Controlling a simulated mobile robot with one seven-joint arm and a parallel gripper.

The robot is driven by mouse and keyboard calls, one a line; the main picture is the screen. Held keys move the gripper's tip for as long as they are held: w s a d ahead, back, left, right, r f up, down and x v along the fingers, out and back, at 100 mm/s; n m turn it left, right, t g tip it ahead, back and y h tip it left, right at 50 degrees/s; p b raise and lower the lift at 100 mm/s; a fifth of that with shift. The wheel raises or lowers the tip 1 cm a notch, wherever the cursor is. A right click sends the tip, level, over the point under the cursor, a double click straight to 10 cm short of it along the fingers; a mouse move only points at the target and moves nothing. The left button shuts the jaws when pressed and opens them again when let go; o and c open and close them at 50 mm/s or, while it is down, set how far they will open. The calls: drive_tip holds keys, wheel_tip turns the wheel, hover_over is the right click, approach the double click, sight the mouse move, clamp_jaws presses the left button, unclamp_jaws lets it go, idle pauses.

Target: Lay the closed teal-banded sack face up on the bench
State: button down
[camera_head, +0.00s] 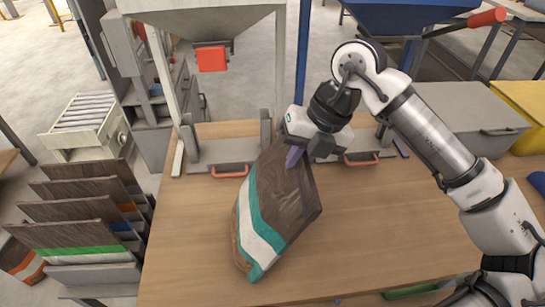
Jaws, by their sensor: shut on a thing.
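The brown sack (283,203) with teal and white bands shows in the head view, at the middle of the wooden bench (400,215). It is tilted, with its lower end toward the front left and its upper end toward the back. My gripper (303,152) is shut on the upper end of the sack. My gripper hides part of that end, so I cannot tell how the mouth is closed. The banded side faces up and to the left. I cannot tell whether the sack touches the bench along its length.
Two grey clamp stations with red handles (230,171) stand at the bench's back edge. A grey hopper with a red gate (211,58) is above the left one. Several brown sacks (75,230) stand in a rack to the left. The bench is clear right of the sack.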

drive_tip(key=d+f+y+b, duration=0.4)
drive_tip(key=d+f+b, duration=0.1)
drive_tip(key=d, duration=0.3)
drive_tip(key=d+f+y+b, duration=0.4)
drive_tip(key=d+f+b, duration=0.1)
drive_tip(key=d, duration=0.3)
drive_tip(key=shift+w+d+f, duration=0.25)
drive_tip(key=c, duration=1.4)
unclamp_jaws()
drive_tip(key=shift+c, duration=0.2)
drive_tip(key=shift+f, duration=0.1)
drive_tip(key=shift+d, duration=0.1)
